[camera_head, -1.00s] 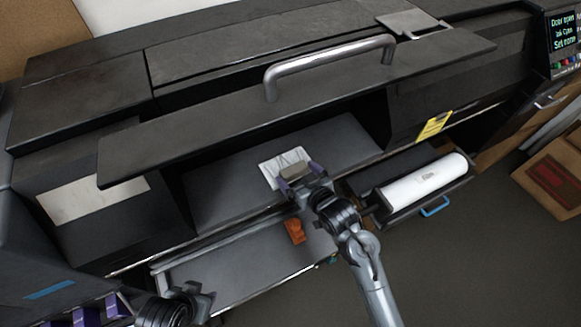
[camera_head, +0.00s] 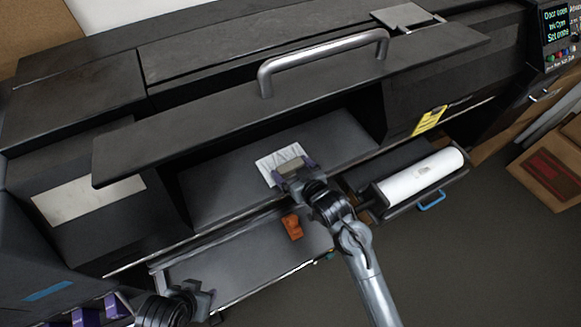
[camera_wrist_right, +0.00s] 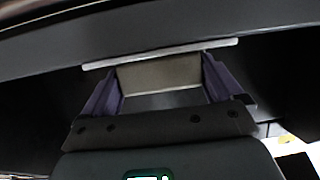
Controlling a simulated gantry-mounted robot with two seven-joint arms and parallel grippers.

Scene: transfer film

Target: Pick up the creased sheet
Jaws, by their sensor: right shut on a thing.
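The creased sheet (camera_head: 280,159) is a small white rectangle with dark crease lines, in the open front of the black machine. My right gripper (camera_head: 293,170) is at its near edge, with purple fingers on either side of a tan block-like piece. In the right wrist view the gripper (camera_wrist_right: 160,78) is shut on this tan piece (camera_wrist_right: 160,73), and the sheet (camera_wrist_right: 165,53) shows edge-on as a thin pale strip just beyond it. The gripper hides the sheet's near edge. My left gripper (camera_head: 199,300) is at the lower left, away from the sheet; its jaws are unclear.
The machine's lid (camera_head: 230,108) with a metal handle (camera_head: 325,62) overhangs the opening. An orange piece (camera_head: 292,226) is on the front ledge below the right gripper. A white roll (camera_head: 420,177) lies in a drawer at right. The grey bed (camera_head: 225,185) left of the sheet is clear.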

